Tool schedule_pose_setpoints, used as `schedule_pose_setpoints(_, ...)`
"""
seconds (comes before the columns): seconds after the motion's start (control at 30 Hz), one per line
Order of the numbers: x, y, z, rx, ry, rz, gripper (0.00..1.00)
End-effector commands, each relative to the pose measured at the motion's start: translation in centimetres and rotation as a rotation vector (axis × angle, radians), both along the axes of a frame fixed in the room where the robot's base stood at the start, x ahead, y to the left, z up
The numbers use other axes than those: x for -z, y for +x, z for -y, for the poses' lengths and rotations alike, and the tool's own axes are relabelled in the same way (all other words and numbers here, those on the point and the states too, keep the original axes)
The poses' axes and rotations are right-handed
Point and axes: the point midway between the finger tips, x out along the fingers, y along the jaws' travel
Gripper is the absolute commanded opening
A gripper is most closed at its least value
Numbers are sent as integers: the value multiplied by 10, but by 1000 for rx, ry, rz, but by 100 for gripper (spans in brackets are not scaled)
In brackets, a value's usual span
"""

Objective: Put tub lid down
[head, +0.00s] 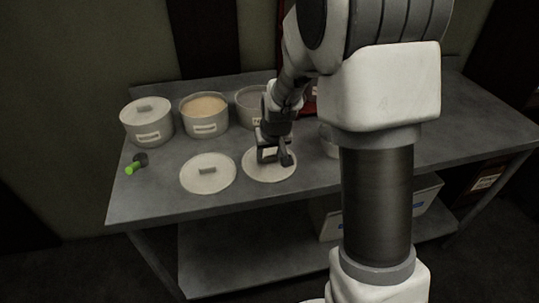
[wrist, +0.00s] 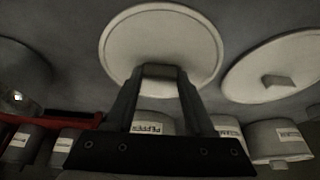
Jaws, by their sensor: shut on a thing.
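A round pale lid (head: 258,173) is low over the table top, in front of the row of tubs; I cannot tell if it touches the table. My gripper (head: 275,155) is above its middle, jaws shut on the lid's handle. In the wrist view the lid (wrist: 125,45) lies flat beyond my gripper (wrist: 160,72), whose fingers close around the handle and hide it. A second pale lid (head: 208,174) with a bar handle lies on the table just left of it; it also shows in the wrist view (wrist: 250,75).
On the grey table (head: 150,205) stand a lidded tub (head: 147,128), an open tub with tan contents (head: 205,120) and another open tub (head: 250,110). A green-handled tool (head: 134,166) lies at the left. A red thing (head: 310,100) is partly hidden by my arm.

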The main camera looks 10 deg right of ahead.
Motion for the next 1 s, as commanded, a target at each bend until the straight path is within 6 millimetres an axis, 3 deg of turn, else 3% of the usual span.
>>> schedule_pose_setpoints(0.3, 4, 0, 0, 0, 0, 0, 1)
schedule_pose_setpoints(0.33, 3, 0, 0, 0, 0, 0, 55)
schedule_pose_setpoints(0.5, 2, 0, 0, 0, 0, 0, 84)
schedule_pose_setpoints(0.83, 0, 0, 0, 0, 0, 0, 84)
schedule_pose_setpoints(1.0, -18, -6, 0, -1, 1, 2, 84)
